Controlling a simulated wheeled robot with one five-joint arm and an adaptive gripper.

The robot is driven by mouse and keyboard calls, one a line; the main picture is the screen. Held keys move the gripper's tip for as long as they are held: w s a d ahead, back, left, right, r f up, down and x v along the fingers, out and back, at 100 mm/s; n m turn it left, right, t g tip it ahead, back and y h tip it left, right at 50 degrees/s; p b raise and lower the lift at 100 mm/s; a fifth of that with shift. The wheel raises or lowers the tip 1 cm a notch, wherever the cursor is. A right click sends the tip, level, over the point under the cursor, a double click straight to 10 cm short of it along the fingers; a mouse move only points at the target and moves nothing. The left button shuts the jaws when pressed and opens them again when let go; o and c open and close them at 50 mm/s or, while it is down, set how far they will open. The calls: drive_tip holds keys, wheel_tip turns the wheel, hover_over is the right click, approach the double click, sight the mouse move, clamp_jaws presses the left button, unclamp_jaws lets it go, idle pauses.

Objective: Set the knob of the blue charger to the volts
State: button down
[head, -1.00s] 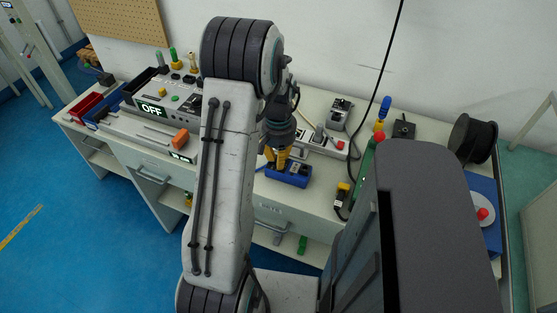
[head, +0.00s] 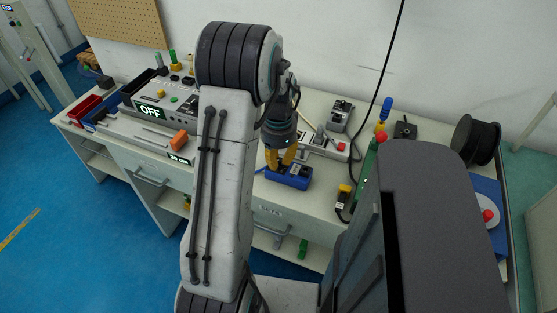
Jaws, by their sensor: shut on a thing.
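The blue charger (head: 291,179) lies near the front edge of the workbench, a small blue box with a dark top. My gripper (head: 281,165), with yellow fingers, points down onto the left part of its top. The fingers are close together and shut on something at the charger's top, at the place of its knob. The knob itself is hidden by the fingers, so its setting cannot be read.
A grey unit with an OFF display (head: 150,111) stands on the left of the bench (head: 322,204). An orange block (head: 179,140) lies in front of it. A power strip (head: 325,147) lies behind the charger. A black cable spool (head: 476,140) stands at the right.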

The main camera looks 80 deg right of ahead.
sight(279, 160)
drive_tip(key=shift+m, duration=0.4)
drive_tip(key=c, duration=1.2)
unclamp_jaws()
wheel_tip(279, 160, up, 12)
drive_tip(key=shift+f, duration=0.1)
idle(0.5)
